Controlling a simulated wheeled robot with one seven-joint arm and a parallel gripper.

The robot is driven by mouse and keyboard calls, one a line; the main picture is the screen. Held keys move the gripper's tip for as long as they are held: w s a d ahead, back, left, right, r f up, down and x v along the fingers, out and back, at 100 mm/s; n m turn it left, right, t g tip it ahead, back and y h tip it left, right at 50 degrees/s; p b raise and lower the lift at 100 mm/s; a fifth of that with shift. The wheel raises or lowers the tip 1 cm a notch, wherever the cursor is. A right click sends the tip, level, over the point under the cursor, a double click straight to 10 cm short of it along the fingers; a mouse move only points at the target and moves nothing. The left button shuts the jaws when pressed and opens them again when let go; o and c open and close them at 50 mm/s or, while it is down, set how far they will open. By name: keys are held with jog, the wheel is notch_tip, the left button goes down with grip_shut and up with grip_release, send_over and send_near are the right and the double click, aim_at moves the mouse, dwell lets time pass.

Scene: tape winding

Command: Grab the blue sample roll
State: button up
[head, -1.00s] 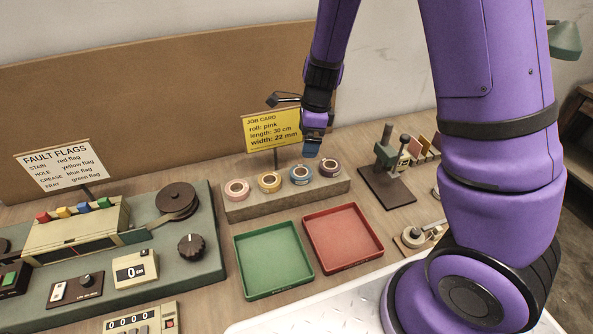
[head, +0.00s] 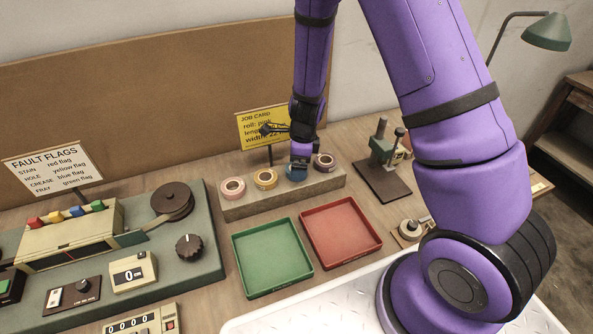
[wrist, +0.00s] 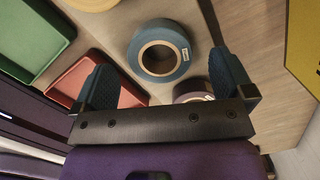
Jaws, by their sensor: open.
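The blue sample roll (head: 293,176) sits on the wooden stand (head: 283,194), third from the left in a row of rolls. My gripper (head: 300,160) is just above it and hides part of it in the head view. In the wrist view the whole blue roll (wrist: 160,27) shows, with a tan core and a small white label. It lies between the lines of my two blue fingers and beyond their tips. My gripper (wrist: 158,60) is open there, with nothing between the fingers.
A purple roll (head: 324,161) stands close on the right, a yellow roll (head: 265,179) and a pink roll (head: 232,187) on the left. Green (head: 272,294) and red (head: 341,262) trays lie in front. The job card (head: 252,135) stands behind the stand.

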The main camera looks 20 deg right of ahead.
jog(key=shift+a+f, duration=0.15)
jog(key=shift+f, duration=1.05)
jog(key=c, duration=1)
jog(key=shift+r, duration=0.15)
